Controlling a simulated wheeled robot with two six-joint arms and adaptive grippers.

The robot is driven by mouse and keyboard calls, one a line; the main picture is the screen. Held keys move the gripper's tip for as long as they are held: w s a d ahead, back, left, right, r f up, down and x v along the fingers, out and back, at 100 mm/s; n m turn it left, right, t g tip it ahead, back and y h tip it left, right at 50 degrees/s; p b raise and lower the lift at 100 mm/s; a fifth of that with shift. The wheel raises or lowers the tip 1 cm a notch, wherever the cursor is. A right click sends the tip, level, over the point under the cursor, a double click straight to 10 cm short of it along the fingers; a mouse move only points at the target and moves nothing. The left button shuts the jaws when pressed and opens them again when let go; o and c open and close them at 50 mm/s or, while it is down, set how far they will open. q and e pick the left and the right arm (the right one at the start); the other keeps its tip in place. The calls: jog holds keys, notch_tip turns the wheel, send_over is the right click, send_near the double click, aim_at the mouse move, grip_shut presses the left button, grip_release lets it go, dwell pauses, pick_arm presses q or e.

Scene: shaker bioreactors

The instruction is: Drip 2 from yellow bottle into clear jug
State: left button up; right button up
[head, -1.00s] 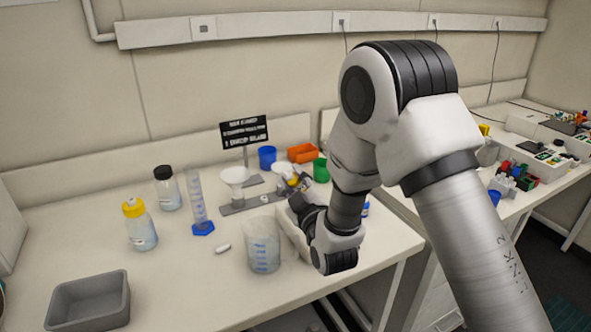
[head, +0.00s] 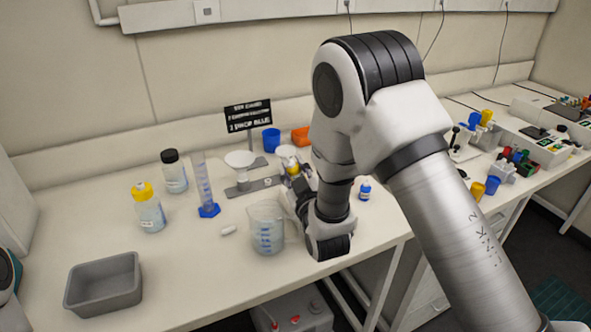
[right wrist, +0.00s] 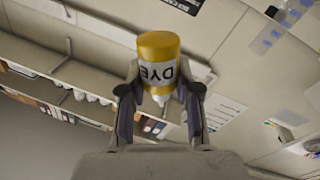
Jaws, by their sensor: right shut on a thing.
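The yellow bottle (right wrist: 160,75), labelled DYE, is held between the fingers of my right gripper (right wrist: 160,102). Its label reads upside down in the right wrist view. In the head view its yellow part (head: 293,168) shows beside the gripper, partly hidden by my arm. The clear jug (head: 267,230), with blue graduation marks, stands upright on the bench just left of my right wrist. The bottle appears behind the jug in the head view; its exact height and whether its tip is over the jug cannot be told. My left gripper is out of view.
A yellow-capped bottle (head: 149,210), a black-capped bottle (head: 174,172) and a cylinder (head: 205,185) stand left of the jug. A funnel stand (head: 255,187) is behind it. A white stir bar (head: 228,230) lies nearby. A grey tray (head: 104,285) is front left; a blue-labelled bottle (head: 364,190) is right.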

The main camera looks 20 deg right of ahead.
jog(key=shift+d+f+b, duration=0.1)
jog(key=shift+f+b, duration=0.25)
jog(key=shift+f, duration=0.05)
jog(key=shift+r+p, duration=0.25)
jog(key=shift+p, duration=0.05)
jog(key=shift+m+p, duration=0.5)
jog(key=shift+a+m+p, duration=0.35)
jog(key=shift+a+m, duration=0.05)
jog(key=shift+m, duration=0.3)
jog(key=shift+f, duration=0.1)
jog(key=shift+a+m+g+p, duration=0.15)
jog(key=shift+m+g+p, duration=0.15)
jog(key=shift+m+p, duration=0.45)
jog(key=shift+a+m, duration=0.15)
jog(key=shift+m, duration=0.1)
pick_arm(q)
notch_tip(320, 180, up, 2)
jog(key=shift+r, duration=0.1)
pick_arm(e)
jog(key=shift+a+m, duration=0.2)
jog(key=shift+m, duration=0.1)
